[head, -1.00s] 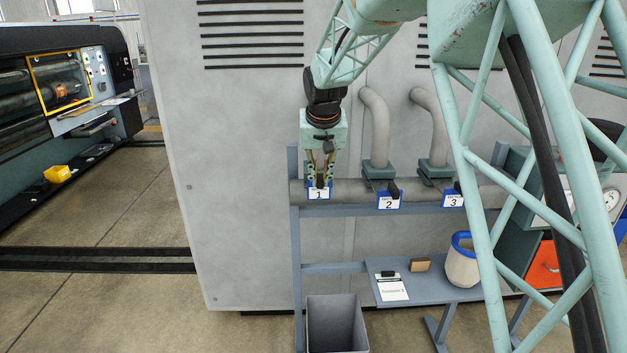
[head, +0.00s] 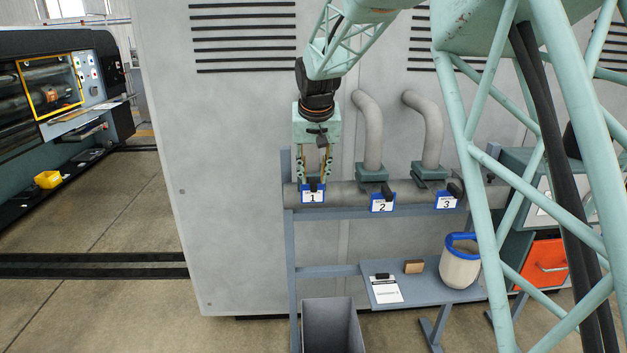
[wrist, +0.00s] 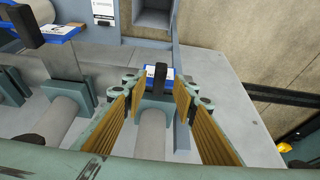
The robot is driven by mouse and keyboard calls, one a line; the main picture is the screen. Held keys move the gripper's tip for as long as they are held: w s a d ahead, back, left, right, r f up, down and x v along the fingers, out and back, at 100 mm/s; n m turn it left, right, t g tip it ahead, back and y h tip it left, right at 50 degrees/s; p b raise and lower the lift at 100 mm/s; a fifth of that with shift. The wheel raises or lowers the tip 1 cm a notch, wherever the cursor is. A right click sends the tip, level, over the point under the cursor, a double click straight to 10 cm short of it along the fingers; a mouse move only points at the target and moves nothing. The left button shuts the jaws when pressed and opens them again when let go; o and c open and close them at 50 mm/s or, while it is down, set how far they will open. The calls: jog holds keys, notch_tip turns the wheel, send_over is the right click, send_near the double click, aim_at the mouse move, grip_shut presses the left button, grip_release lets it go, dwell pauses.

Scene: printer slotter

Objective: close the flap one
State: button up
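Flap one, with a blue-edged white plate marked 1 (head: 313,197) and a dark handle, sits at the left end of the grey horizontal pipe. My gripper (head: 314,181) points down over it, with its fingers spread on either side of the handle. In the wrist view, the dark handle (wrist: 160,76) stands between the two ribbed finger pads, with a visible gap on each side. The gripper is open and holds nothing. The flap's exact angle is hard to tell.
Plates 2 (head: 382,205) and 3 (head: 446,202), with dark handles, lie to the right along the pipe (head: 347,195). Curved grey pipes rise behind them. Below are a shelf (head: 421,287) with a white bucket (head: 460,266), and a grey bin (head: 333,325).

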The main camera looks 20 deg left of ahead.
jog(key=v, duration=0.9)
jog(key=shift+w, duration=0.1)
jog(key=s+d+r+m+h, duration=0.1)
jog(key=s+d, duration=0.5)
jog(key=d, duration=0.4)
jog(key=s+d+r+m+g, duration=0.1)
jog(key=s+d+r, duration=0.1)
jog(key=s+d, duration=0.65)
jog(key=s+d+r+m+h, duration=0.15)
jog(key=s+d, duration=0.35)
jog(key=d, duration=0.7)
jog(key=s+d+f+b, duration=0.2)
jog(key=s+d+b, duration=0.15)
jog(key=s, duration=0.55)
jog(key=s+d+f+b, duration=0.1)
jog(key=s+d+b, duration=0.1)
jog(key=s+d, duration=0.5)
jog(key=s+d+f+b, duration=0.1)
jog(key=s+f, duration=0.4)
jog(key=s, duration=0.5)
jog(key=s+f+y+b, duration=0.1)
jog(key=s+f+b, duration=0.2)
jog(key=s, duration=0.7)
jog(key=shift+d+f+t+b, duration=0.3)
jog(key=shift+d+f, duration=0.1)
jog(key=shift+f, duration=0.55)
